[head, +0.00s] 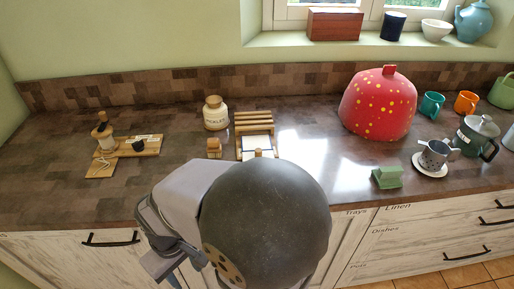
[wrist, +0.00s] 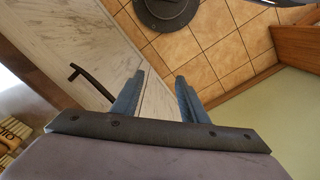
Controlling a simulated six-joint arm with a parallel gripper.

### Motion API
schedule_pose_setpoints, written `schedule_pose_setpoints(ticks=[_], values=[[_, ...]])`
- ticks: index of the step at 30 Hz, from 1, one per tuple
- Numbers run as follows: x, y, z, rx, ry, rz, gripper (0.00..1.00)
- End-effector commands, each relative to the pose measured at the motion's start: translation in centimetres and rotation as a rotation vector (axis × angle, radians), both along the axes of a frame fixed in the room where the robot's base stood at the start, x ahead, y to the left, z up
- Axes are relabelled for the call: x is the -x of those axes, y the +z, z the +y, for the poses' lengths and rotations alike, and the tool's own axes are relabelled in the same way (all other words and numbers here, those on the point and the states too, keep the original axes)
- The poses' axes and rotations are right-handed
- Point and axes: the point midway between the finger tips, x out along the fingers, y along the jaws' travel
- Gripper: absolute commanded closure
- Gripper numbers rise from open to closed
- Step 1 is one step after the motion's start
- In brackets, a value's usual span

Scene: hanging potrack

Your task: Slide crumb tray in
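A wooden slatted rack (head: 253,118) stands on the counter near the middle of the head view. A pale tray (head: 257,142) with a dark edge line shows at its front, below the slats, and appears to stick out toward me. A small wooden knob (head: 258,153) shows at the tray's near end. My arm hides what lies just in front of it. My gripper (wrist: 157,95) is open and empty in the wrist view, its two fingers apart above the floor and cabinet front. It is off the counter's front edge, to the left of and nearer than the tray.
A small wooden block (head: 214,148) and a lidded jar (head: 215,113) stand left of the rack. A red dotted dome (head: 379,103), a green block (head: 387,177) and a grey cup (head: 434,155) stand right. Wooden boards (head: 125,150) lie left. Counter between boards and rack is mostly clear.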

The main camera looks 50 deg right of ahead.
Motion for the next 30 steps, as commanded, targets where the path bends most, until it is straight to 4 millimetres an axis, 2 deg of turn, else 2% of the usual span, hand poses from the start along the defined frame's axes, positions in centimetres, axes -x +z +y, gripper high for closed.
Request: schedule_pose_setpoints(ticks=[5, 8, 11, 14, 15, 18, 21, 24, 27, 30], values=[[-0.8, 0.4, -0.7, 0.013, 0.013, -0.019, 0.63], [-2.9, 1.6, -2.6, 0.056, 0.054, -0.072, 0.63], [-6.5, 3.8, -6.5, 0.141, 0.128, -0.161, 0.63], [-10.5, 6.8, -12.2, 0.27, 0.215, -0.265, 0.63], [-12.0, 8.1, -14.8, 0.325, 0.245, -0.305, 0.63], [-14.3, 10.4, -20.9, 0.447, 0.298, -0.389, 0.63], [-15.0, 11.4, -25.5, 0.521, 0.305, -0.458, 0.63], [-14.7, 11.7, -29.5, 0.561, 0.284, -0.531, 0.63], [-13.6, 12.0, -33.2, 0.588, 0.256, -0.613, 0.63], [-11.6, 11.0, -35.6, 0.565, 0.179, -0.714, 0.63]])
